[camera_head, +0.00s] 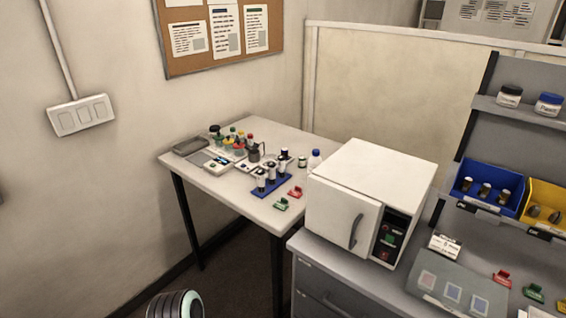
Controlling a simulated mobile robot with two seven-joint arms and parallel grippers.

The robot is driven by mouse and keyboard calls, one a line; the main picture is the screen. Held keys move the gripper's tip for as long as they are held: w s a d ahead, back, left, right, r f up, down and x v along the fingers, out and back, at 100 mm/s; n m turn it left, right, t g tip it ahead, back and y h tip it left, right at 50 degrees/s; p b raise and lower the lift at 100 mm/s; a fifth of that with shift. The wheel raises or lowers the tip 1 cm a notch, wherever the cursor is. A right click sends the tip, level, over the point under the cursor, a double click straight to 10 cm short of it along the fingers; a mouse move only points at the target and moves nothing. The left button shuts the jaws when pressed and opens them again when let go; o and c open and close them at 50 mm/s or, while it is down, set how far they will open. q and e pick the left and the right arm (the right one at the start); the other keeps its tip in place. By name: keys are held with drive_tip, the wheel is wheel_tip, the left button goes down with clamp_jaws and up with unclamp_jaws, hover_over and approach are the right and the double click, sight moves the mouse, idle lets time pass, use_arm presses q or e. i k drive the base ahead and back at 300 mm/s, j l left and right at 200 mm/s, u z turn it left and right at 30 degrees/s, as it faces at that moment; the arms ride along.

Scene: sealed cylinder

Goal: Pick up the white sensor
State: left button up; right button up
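I cannot pick out the white sensor with certainty. A small white block with dark markings (445,245) stands on the grey counter, right of the white oven; I cannot tell if it is the sensor. On the white table (180,163), a pale flat device (217,166) lies among small bottles. A blue rack (271,185) there holds several white, dark-topped pieces. Neither gripper is in view. A rounded grey part with a pale green ring (176,305) at the bottom edge looks like part of my arm.
A white oven with a closed door (340,219) stands on the grey counter (390,285). Red (502,278) and green (533,292) clips lie at the right. A blue bin (484,191) and a yellow bin (545,208) hang behind. Open floor lies left of the counter.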

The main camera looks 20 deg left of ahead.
sight(282, 158)
drive_tip(key=i+j, duration=0.15)
drive_tip(key=j, duration=0.35)
drive_tip(key=i+j+z, duration=0.1)
drive_tip(key=j, duration=0.45)
drive_tip(key=i+j, duration=0.1)
drive_tip(key=j, duration=0.4)
drive_tip(key=i+j+z, duration=0.15)
drive_tip(key=j, duration=0.4)
